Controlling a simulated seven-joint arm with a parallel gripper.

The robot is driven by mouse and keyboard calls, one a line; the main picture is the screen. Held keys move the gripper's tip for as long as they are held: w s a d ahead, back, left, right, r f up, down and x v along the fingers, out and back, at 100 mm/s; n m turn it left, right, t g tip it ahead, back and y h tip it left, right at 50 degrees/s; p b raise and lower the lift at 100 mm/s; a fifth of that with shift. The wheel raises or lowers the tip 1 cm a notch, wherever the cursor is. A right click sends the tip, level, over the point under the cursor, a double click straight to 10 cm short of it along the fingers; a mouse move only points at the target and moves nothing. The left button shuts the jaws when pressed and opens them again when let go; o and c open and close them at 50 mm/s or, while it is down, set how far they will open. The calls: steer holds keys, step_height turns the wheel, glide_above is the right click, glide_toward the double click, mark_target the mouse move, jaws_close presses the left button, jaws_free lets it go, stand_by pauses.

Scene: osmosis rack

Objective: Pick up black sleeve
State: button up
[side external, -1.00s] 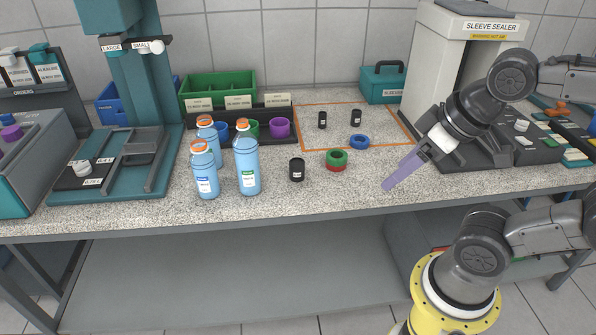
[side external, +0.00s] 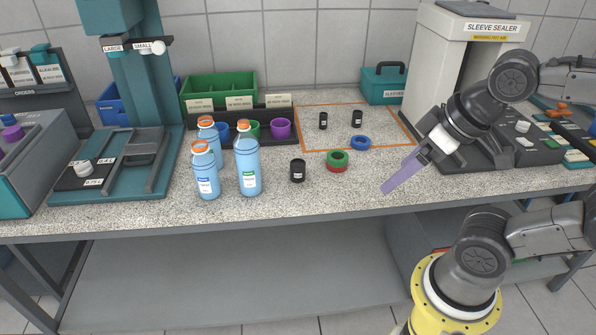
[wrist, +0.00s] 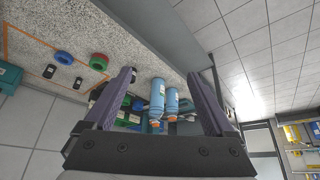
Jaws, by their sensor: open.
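Three black sleeves show in the side view. The larger one (side external: 298,171) stands upright on the bench front, right of the blue bottles. Two smaller ones, a left (side external: 323,120) and a right (side external: 357,118), stand inside the orange outline. My gripper (side external: 387,188) has long purple fingers and hangs tilted over the bench's front edge, right of the sleeves and apart from them. In the wrist view my gripper (wrist: 160,73) is open with nothing between its fingertips. The two small sleeves show left of the left finger there. The larger sleeve is hard to make out.
A green ring on a red ring (side external: 337,160) and a blue ring (side external: 360,142) lie between the gripper and the sleeves. Several blue bottles (side external: 248,165) stand to the left. The sleeve sealer (side external: 470,60) stands behind my arm.

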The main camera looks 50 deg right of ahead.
steer(key=w+r+m, duration=0.7)
steer(key=w+m, duration=0.1)
steer(key=m+g, duration=0.6)
steer(key=m, duration=0.3)
glide_above(298, 163)
step_height(298, 163, down, 16)
steer(key=f, duration=0.6)
steer(key=shift+s+f, duration=0.35)
steer(key=shift+w+f, duration=0.2)
steer(key=shift+f, duration=1.35)
steer(key=shift+w+f, duration=0.2)
steer(key=shift+f, duration=1.35)
jaws_close()
